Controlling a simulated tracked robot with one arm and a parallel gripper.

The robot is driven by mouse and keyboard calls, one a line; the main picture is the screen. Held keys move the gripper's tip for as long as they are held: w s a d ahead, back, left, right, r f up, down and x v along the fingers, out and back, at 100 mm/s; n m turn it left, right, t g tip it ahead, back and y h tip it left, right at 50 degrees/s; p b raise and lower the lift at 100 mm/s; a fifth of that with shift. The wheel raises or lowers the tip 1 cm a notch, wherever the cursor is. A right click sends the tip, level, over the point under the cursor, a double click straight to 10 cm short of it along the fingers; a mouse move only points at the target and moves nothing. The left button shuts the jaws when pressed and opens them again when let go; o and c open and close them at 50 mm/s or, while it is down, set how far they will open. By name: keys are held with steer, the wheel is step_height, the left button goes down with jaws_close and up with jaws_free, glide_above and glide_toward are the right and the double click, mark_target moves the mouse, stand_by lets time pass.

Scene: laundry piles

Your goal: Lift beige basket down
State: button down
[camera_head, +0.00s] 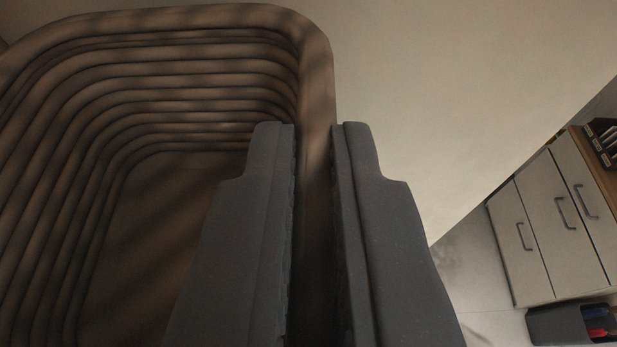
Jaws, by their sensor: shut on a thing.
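The beige basket (160,55) fills the left half of the view. It looks brown in the dim light and has ribbed, rounded walls. I look down into it, and the part of its inside that shows is empty. My gripper (314,130) is shut on the basket's right wall, with one dark finger inside the basket and the other outside. The fingers hide part of the wall and floor. The basket's underside is not in view, so I cannot tell what it rests on.
A plain pale surface (450,90) lies behind and right of the basket. At the far right stands a white cabinet (550,230) with handles and a wooden top. A dark bin (558,325) with red and blue things sits below it. Pale floor (470,280) shows between.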

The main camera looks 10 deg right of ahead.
steer(key=shift+s+d, duration=0.25)
steer(key=shift+d, duration=0.9)
steer(key=shift+s+d, duration=0.2)
steer(key=shift+d, duration=0.95)
steer(key=c, duration=1.5)
jaws_free()
steer(key=b+v, duration=0.1)
steer(key=v, duration=1.2)
steer(key=shift+s+a, duration=0.15)
steer(key=shift+s, duration=0.2)
